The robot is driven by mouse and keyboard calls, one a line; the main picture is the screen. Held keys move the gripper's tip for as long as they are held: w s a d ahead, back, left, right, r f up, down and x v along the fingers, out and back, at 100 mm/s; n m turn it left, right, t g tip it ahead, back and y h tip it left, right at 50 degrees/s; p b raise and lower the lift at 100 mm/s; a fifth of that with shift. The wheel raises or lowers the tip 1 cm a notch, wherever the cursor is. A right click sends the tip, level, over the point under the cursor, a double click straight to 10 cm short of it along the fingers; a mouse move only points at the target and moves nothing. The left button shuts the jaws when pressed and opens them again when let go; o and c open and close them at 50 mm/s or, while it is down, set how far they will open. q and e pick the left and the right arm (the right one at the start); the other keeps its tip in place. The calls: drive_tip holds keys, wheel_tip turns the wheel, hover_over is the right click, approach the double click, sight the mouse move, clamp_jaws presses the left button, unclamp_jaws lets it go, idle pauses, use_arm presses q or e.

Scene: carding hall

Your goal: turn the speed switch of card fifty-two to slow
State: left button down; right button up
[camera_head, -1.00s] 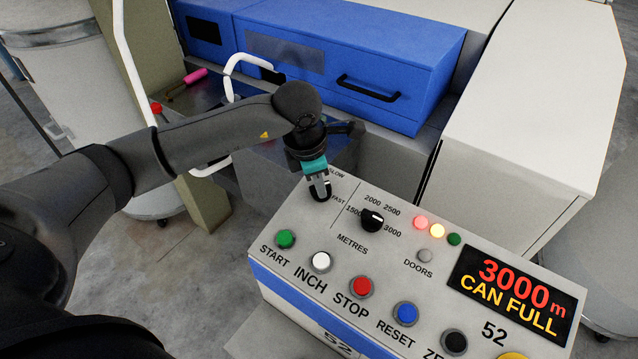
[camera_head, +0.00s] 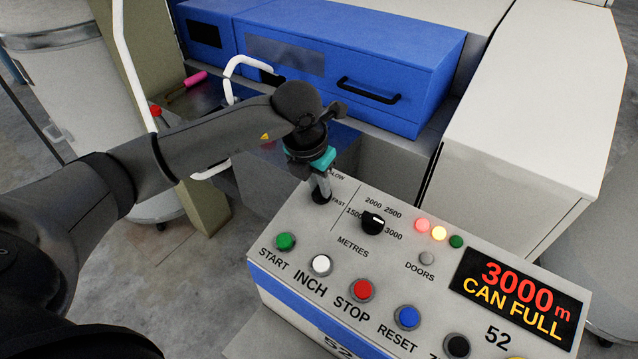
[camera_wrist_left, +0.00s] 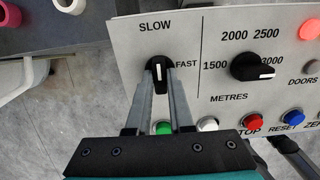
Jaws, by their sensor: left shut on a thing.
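The speed switch is a black knob (camera_wrist_left: 158,76) at the upper left of card fifty-two's panel (camera_head: 300,225). In the left wrist view its white mark points up toward the SLOW label (camera_wrist_left: 155,27); the FAST label (camera_wrist_left: 187,65) is to its right. My left gripper (camera_wrist_left: 159,70) is shut on the knob, one finger on each side. My right gripper is not in view.
A black metres knob (camera_head: 373,222) sits just right of the switch, pointing toward 3000. Green start (camera_head: 285,241), white inch (camera_head: 320,265) and red stop (camera_head: 362,290) buttons line the front. The display (camera_head: 520,300) reads 3000 m, CAN FULL. Blue covers (camera_head: 350,60) stand behind.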

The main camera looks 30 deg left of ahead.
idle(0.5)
use_arm(q)
drive_tip(key=c, duration=0.8)
unclamp_jaws()
drive_tip(key=shift+r, duration=0.1)
drive_tip(key=p+v, duration=0.1)
drive_tip(key=v, duration=1.4)
drive_tip(key=shift+p, duration=0.3)
